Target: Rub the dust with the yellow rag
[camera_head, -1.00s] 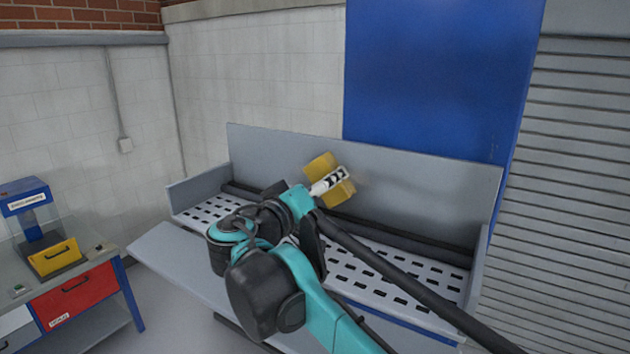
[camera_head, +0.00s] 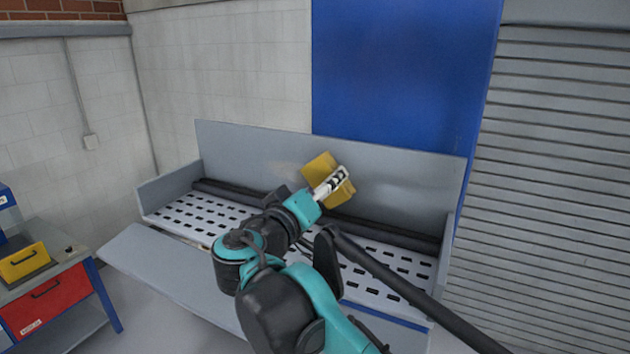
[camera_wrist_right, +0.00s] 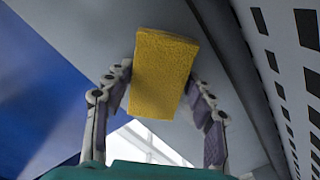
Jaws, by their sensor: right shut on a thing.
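The yellow rag (camera_head: 318,169) is a thick, block-like pad held up against or close to the upright grey back panel (camera_head: 400,172) of the machine. My right gripper (camera_head: 330,184) is shut on it, with white fingers on its two sides. In the right wrist view the rag (camera_wrist_right: 160,75) sits between the fingers (camera_wrist_right: 160,84), with the grey panel behind it. A faint pale-brown dust smudge (camera_head: 285,171) shows on the panel just left of the rag. Any dust behind the rag is hidden. My left gripper is out of view.
Dark rollers (camera_head: 235,194) run along the panel's foot above a slotted white tray (camera_head: 210,212). A grey front ledge (camera_head: 165,268) lies before it. A bench with a red drawer (camera_head: 45,300) and yellow bin (camera_head: 24,262) stands left. A shutter (camera_head: 560,180) is at right.

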